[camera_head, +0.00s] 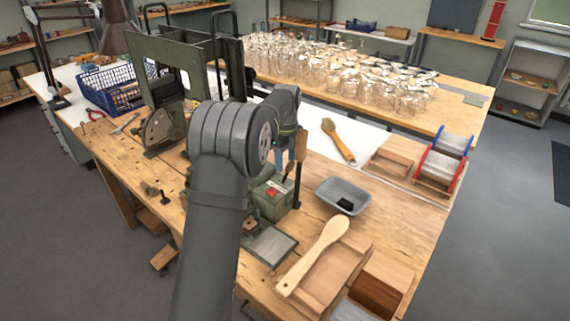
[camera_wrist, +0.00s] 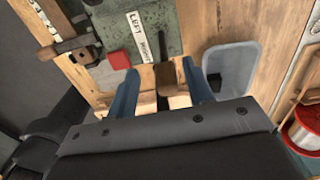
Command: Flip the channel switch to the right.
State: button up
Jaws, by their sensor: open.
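A green machine box (camera_head: 270,196) stands on the bench below my wrist. In the wrist view its top (camera_wrist: 112,30) carries a white label (camera_wrist: 143,35) with the words LEFT and RIGHT. A red block (camera_wrist: 119,60) sits at the box's near edge. A dark brown upright piece (camera_wrist: 166,76), perhaps the channel switch's lever, shows between my gripper's fingers; I cannot tell which way it is set. My gripper (camera_wrist: 162,86) is open, with one blue finger on each side of that piece. No contact is clear. In the head view my arm hides part of the box.
A grey tray (camera_head: 343,196) with a dark piece inside stands right of the box. Red and blue spools (camera_head: 440,165) stand at the right. A tall green frame (camera_head: 180,75) stands behind my arm.

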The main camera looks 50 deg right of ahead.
jog(key=r, duration=0.2)
jog(key=s+r, duration=0.1)
jog(key=r, duration=0.5)
jog(key=shift+s+d, duration=0.2)
jog(key=shift+d, duration=0.2)
jog(key=shift+s+a+r, duration=0.1)
jog(key=shift+s+r, duration=0.15)
jog(key=shift+s, duration=0.05)
jog(key=shift+w+f, duration=0.15)
jog(key=shift+w, duration=0.1)
jog(key=o, duration=0.3)
jog(key=shift+w+a, duration=0.1)
jog(key=o, duration=0.9)
jog(key=shift+g+h, duration=0.6)
jog(key=shift+h, duration=0.1)
jog(key=w+a, duration=0.2)
jog(key=a, duration=0.1)
jog(key=a+r, duration=0.1)
jog(key=a, duration=0.1)
jog(key=shift+w+a, duration=0.25)
jog(key=shift+w, duration=0.15)
jog(key=shift+c, duration=0.2)
jog(key=w+a+r+g+h, duration=0.1)
jog(key=w+a+h, duration=0.15)
jog(key=a, duration=0.65)
jog(key=x, duration=0.9)
jog(key=shift+s+d+f+m, duration=0.25)
jog(key=shift+s+m, duration=0.05)
jog(key=shift+s, duration=0.05)
